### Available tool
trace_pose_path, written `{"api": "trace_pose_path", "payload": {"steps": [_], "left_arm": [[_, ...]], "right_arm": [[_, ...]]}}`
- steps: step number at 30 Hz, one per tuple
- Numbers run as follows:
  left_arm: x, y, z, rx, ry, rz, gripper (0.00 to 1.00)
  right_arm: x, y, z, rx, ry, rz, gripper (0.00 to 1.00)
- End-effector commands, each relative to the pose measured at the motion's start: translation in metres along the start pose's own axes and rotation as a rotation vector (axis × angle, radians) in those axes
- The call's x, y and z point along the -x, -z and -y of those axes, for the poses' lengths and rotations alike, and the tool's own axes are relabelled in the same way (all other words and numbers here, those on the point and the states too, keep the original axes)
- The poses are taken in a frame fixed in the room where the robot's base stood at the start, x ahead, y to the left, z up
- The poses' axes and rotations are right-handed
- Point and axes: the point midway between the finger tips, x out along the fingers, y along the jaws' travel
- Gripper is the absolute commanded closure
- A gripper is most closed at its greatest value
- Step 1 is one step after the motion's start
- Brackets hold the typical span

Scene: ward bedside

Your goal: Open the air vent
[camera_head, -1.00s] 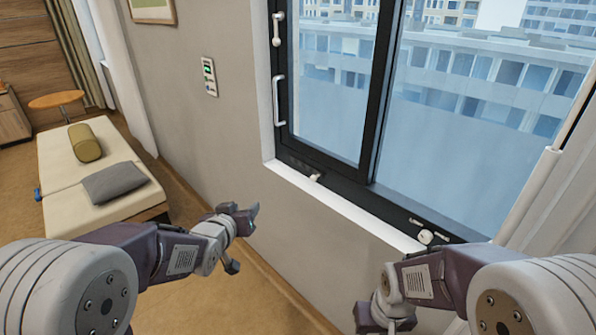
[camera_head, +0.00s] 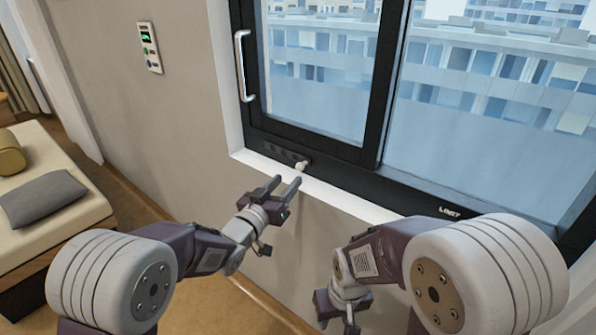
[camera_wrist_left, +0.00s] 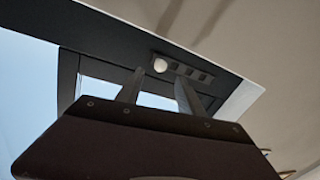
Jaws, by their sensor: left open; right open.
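The air vent is a dark slotted strip (camera_head: 277,153) in the lower window frame, with a white knob (camera_head: 301,165) at its right end. In the left wrist view the knob (camera_wrist_left: 160,66) stands beside several slots (camera_wrist_left: 190,72). My left gripper (camera_head: 287,181) is open and empty. Its fingers point up toward the knob, a little below and to its left in the head view; I see no contact. My right gripper (camera_head: 337,322) is open, hangs low below the sill and points down, its tips partly cut off.
The white sill (camera_head: 335,195) runs under the dark window frame. A white vertical handle (camera_head: 241,65) is on the sliding pane. A wall panel (camera_head: 149,47) and a bed with a grey pillow (camera_head: 43,196) are left.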

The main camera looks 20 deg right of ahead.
Motion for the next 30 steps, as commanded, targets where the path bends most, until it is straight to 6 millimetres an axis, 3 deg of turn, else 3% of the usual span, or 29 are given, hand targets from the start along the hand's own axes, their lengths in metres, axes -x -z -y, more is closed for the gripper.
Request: {"api": "trace_pose_path", "payload": {"steps": [12, 18, 25, 30], "left_arm": [[-0.074, -0.001, 0.000, 0.000, 0.000, -0.001, 0.55], [-0.088, 0.000, 0.000, 0.000, 0.001, 0.001, 0.55], [-0.088, 0.000, 0.000, 0.000, 0.001, 0.001, 0.55], [-0.088, 0.000, 0.001, 0.001, 0.003, 0.001, 1.00]], "right_arm": [[-0.006, -0.001, 0.000, 0.000, 0.000, 0.000, 0.59], [-0.007, -0.001, 0.000, 0.000, 0.000, 0.000, 0.59], [-0.007, -0.001, 0.000, 0.000, 0.000, 0.000, 0.59], [-0.007, -0.001, 0.000, 0.000, 0.000, 0.000, 0.59]]}}
